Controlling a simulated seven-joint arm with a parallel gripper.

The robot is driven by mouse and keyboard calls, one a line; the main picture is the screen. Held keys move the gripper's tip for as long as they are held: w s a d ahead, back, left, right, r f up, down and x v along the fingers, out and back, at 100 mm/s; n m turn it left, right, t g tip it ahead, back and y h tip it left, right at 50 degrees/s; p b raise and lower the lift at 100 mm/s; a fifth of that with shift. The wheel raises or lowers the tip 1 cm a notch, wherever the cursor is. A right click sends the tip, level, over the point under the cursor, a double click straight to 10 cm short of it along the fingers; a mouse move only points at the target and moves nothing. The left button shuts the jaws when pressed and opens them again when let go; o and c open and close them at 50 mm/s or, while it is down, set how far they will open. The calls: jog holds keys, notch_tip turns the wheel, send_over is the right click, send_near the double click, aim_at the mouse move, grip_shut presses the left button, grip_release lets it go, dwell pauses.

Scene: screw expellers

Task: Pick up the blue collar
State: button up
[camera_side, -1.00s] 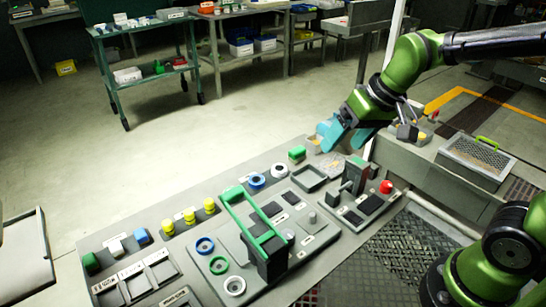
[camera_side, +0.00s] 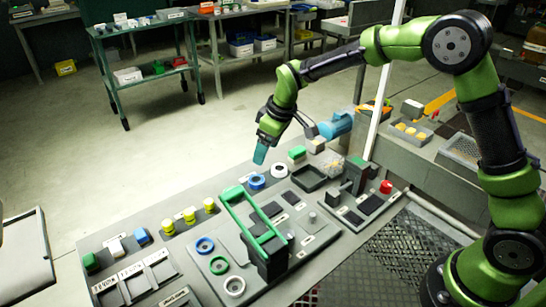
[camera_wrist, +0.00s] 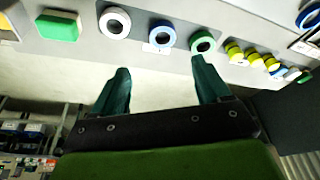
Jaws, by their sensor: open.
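A blue collar (camera_side: 256,181) lies in the back row of the bench, beside a white collar (camera_side: 279,171). In the wrist view the blue collar (camera_wrist: 162,36) sits between the white collar (camera_wrist: 115,23) and a green collar (camera_wrist: 202,42). My gripper (camera_side: 261,153) points down above the back edge of the bench, close to the blue collar and apart from it. In the wrist view my gripper (camera_wrist: 161,68) has its fingers spread, with nothing between them. A second blue ring (camera_side: 205,246) lies on the front plate.
A green ring (camera_side: 219,265) and white ring (camera_side: 235,286) lie on the front plate. A tall black block with a green frame (camera_side: 248,216) stands nearby. A green block (camera_side: 297,153) and several yellow pieces (camera_side: 189,215) share the back row.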

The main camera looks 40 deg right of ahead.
send_over(258, 175)
jog(key=s, duration=0.2)
jog(key=f, duration=0.5)
jog(key=shift+s+a, duration=0.1)
jog(key=shift+s, duration=0.1)
jog(key=shift+s+x, duration=0.2)
jog(key=shift+x, duration=2.6)
jog(key=shift+a, duration=0.15)
jog(key=c, duration=1.2)
jog(key=shift+r, duration=0.1)
